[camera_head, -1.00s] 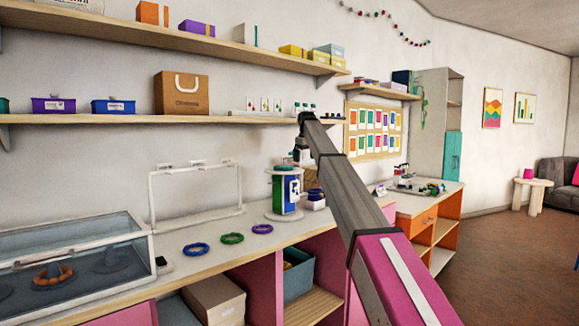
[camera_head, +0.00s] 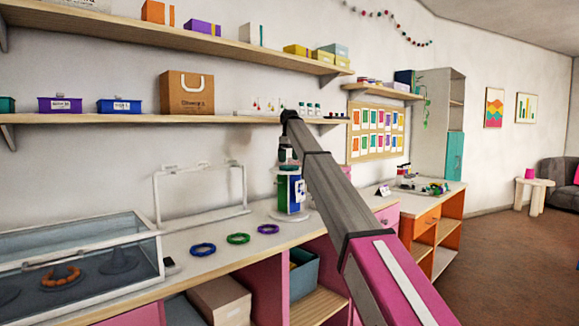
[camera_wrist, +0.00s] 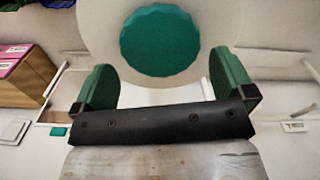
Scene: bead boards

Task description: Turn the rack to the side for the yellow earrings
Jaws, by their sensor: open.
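The rack (camera_head: 281,190) is an upright display on a round white base, standing on the counter. In the head view a green side and a blue side of it show. A small white card hangs at its right edge, partly behind my arm. In the wrist view its pale round top (camera_wrist: 163,15) carries a scalloped green knob (camera_wrist: 160,40). My gripper (camera_wrist: 163,75) is open above the rack, its green-padded fingers left and right of the knob, with gaps on both sides. In the head view my gripper (camera_head: 285,152) is small and partly hidden. I cannot make out yellow earrings.
Blue (camera_head: 202,249), green (camera_head: 238,238) and purple (camera_head: 268,229) rings lie on the counter left of the rack. A white stand frame (camera_head: 200,217) and a glass case (camera_head: 80,262) are farther left. A shelf (camera_head: 230,119) runs above.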

